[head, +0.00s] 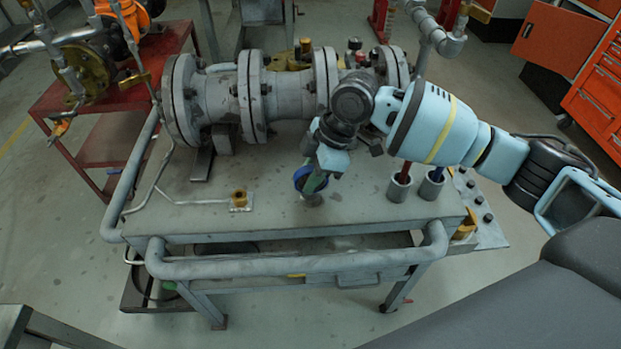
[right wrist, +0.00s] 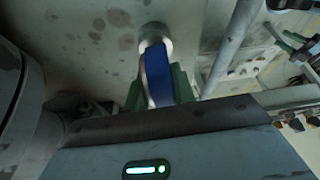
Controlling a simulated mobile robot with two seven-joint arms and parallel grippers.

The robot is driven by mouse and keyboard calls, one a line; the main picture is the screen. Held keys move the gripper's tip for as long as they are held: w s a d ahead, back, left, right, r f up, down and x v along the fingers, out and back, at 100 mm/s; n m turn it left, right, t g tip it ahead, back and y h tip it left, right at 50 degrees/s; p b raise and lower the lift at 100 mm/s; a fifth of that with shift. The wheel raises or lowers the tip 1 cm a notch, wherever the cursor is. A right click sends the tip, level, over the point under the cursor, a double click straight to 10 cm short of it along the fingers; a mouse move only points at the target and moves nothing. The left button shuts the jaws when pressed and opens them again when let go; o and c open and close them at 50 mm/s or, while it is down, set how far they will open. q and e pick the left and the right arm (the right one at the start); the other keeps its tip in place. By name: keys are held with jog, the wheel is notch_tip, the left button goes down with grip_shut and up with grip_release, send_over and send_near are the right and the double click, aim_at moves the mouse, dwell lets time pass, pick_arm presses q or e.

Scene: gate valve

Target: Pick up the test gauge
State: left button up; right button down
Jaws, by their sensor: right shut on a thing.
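The test gauge (head: 302,178) has a round blue rim and stands at the front middle of the grey workbench top. Its blue side (right wrist: 158,75) also shows in the right wrist view, with a pale round fitting at its end. My right gripper (head: 316,182) reaches down from the right and is shut on the gauge. Its green fingers (right wrist: 160,92) lie on either side of the blue body. Part of the gauge is hidden behind the gripper. I cannot tell whether the gauge is clear of the bench. My left gripper is not in view.
A large grey flanged valve and pipe (head: 235,95) lies along the back of the workbench (head: 200,215). Two metal cups (head: 399,188) holding red and blue handled tools stand right of the gauge. A small brass fitting (head: 239,198) sits to the left. A pipe rail runs along the front edge.

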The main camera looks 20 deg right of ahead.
aim_at(307, 167)
jog(key=shift+r, duration=0.1)
jog(key=shift+r, duration=0.55)
notch_tip(307, 167, up, 2)
jog(key=shift+r, duration=0.25)
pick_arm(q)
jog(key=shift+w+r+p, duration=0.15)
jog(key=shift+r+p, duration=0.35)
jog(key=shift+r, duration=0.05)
pick_arm(e)
jog(key=s+r, duration=0.1)
jog(key=s, duration=1.5)
jog(key=shift+d+r, duration=0.15)
jog(key=shift+d, duration=0.05)
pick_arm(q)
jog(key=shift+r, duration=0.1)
pick_arm(e)
jog(key=shift+w, duration=0.1)
